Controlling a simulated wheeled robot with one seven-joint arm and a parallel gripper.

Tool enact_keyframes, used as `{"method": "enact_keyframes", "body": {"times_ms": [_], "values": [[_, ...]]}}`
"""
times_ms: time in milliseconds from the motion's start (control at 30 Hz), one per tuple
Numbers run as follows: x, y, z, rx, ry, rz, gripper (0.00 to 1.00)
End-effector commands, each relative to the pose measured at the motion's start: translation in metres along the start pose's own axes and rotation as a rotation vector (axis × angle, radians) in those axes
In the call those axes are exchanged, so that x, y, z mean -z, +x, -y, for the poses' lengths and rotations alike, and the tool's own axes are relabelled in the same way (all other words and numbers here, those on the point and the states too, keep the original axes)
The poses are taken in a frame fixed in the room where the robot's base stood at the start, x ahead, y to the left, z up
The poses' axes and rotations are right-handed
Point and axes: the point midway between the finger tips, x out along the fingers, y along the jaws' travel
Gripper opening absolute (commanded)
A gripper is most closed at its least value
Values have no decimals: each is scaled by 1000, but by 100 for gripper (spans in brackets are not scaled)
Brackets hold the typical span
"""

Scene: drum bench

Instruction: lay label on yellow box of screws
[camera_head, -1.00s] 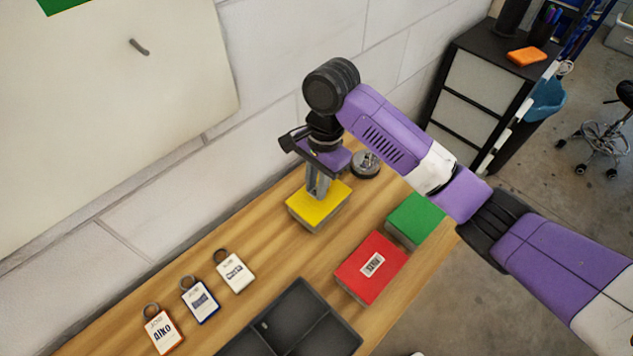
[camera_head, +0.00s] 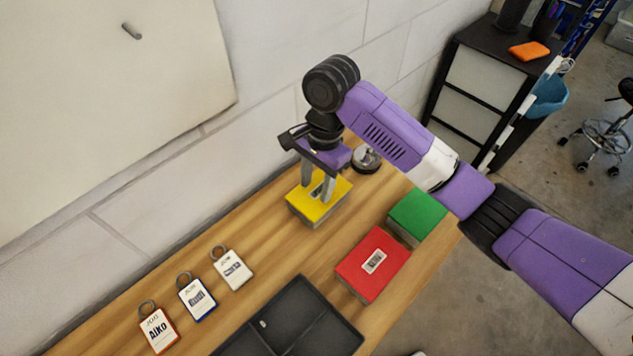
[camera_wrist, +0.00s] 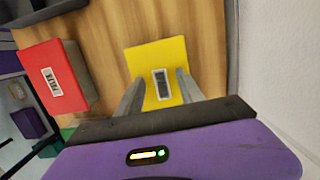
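The yellow box of screws (camera_head: 316,207) stands on the wooden bench near the wall. A small label with dark print lies on its yellow top; the label (camera_wrist: 161,84) shows clearly in the wrist view, near the middle of the lid. My gripper (camera_head: 317,193) is right above the box, pointing down. Its two fingers (camera_wrist: 158,98) are spread apart, one on each side of the label, with nothing between them but the label lying below. Whether the fingertips touch the lid I cannot tell.
A red box (camera_head: 366,268) with a label on top and a green box (camera_head: 417,215) stand to the right. A black tray (camera_head: 335,335) lies in front. Three tags (camera_head: 232,269) lie at left. A round metal object (camera_head: 366,159) sits behind the gripper.

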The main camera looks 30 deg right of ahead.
Motion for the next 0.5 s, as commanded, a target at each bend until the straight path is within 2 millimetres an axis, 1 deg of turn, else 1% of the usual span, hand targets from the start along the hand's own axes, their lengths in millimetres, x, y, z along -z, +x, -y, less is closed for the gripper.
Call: {"method": "enact_keyframes", "body": {"times_ms": [300, 367, 500], "values": [[0, -3, 0, 1, 0, 0, 44], [0, -8, 1, 2, -1, 0, 44], [-1, -28, 1, 2, -2, 1, 44]]}}
